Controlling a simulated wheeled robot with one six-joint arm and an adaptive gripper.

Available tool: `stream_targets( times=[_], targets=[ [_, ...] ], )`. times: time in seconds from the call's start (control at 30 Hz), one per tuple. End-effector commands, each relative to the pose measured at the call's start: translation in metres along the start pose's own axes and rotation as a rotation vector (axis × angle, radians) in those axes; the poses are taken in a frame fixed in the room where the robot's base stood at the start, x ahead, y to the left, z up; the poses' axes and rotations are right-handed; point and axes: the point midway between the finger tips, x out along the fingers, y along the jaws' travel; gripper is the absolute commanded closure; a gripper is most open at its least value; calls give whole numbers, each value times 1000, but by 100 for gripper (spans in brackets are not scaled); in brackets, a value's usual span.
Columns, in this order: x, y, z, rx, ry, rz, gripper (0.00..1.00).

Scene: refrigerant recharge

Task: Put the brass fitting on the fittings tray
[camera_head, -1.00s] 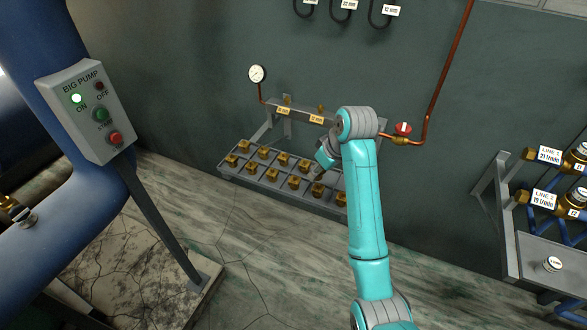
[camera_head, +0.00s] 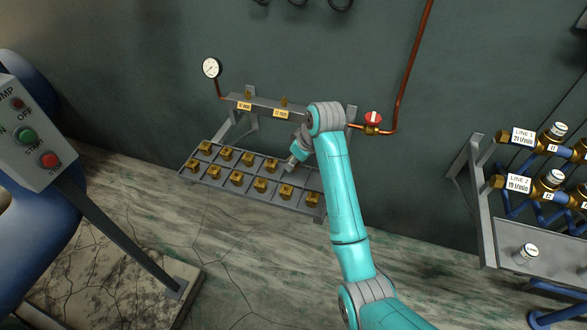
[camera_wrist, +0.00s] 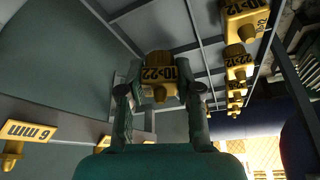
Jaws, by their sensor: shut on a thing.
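The grey fittings tray (camera_head: 231,182) is low on the wall, divided into compartments that hold several brass fittings. My gripper (camera_head: 290,165) is at the tray's right half, close to its back edge; its fingertips are hard to make out from the head. In the wrist view, my gripper (camera_wrist: 160,95) is shut on a brass fitting (camera_wrist: 159,70) with a black size marking, one finger on each side. Bare grey tray surface shows behind this fitting. I cannot tell whether it touches the tray. The head view does not show the held fitting clearly.
A grey bracket with yellow labels (camera_head: 281,114) sits above the tray. A gauge (camera_head: 211,68) and a red-handled valve (camera_head: 372,119) flank it. A pump control box (camera_head: 35,135) stands left. A shelf with line fittings (camera_head: 520,240) is at right. The floor between is clear.

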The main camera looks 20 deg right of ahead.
Motion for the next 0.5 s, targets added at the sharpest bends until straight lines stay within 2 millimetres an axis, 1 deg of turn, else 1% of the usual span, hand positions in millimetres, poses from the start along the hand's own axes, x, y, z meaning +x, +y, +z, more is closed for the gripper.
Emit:
stream_targets(
  times=[0.3,0.5],
  targets=[
    [32,0,14,1,-1,0,100],
    [33,0,14,0,0,0,100]
  ],
)
